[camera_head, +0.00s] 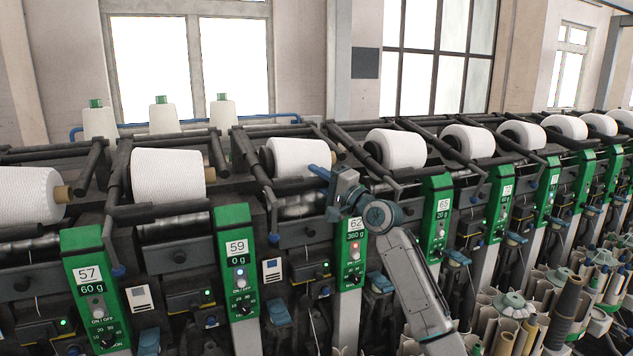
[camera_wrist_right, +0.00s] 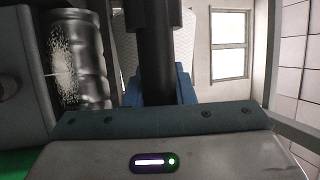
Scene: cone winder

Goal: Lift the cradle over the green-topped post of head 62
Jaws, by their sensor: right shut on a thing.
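My right gripper (camera_head: 321,172) is at the package's right side, above the green top. In the right wrist view its blue fingers (camera_wrist_right: 158,92) are shut on a dark bar, the cradle (camera_wrist_right: 156,58). In the head view the gripper hides the grasped part of the cradle. My left gripper is not in view.
Head 59 (camera_head: 238,262) stands to the left and head 65 (camera_head: 435,215) to the right, with more heads beyond. A dark lever with a blue knob (camera_head: 274,238) hangs left of post 62. A grooved metal drum (camera_wrist_right: 78,60) shows in the wrist view. Bobbin magazines (camera_head: 510,305) fill the lower right.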

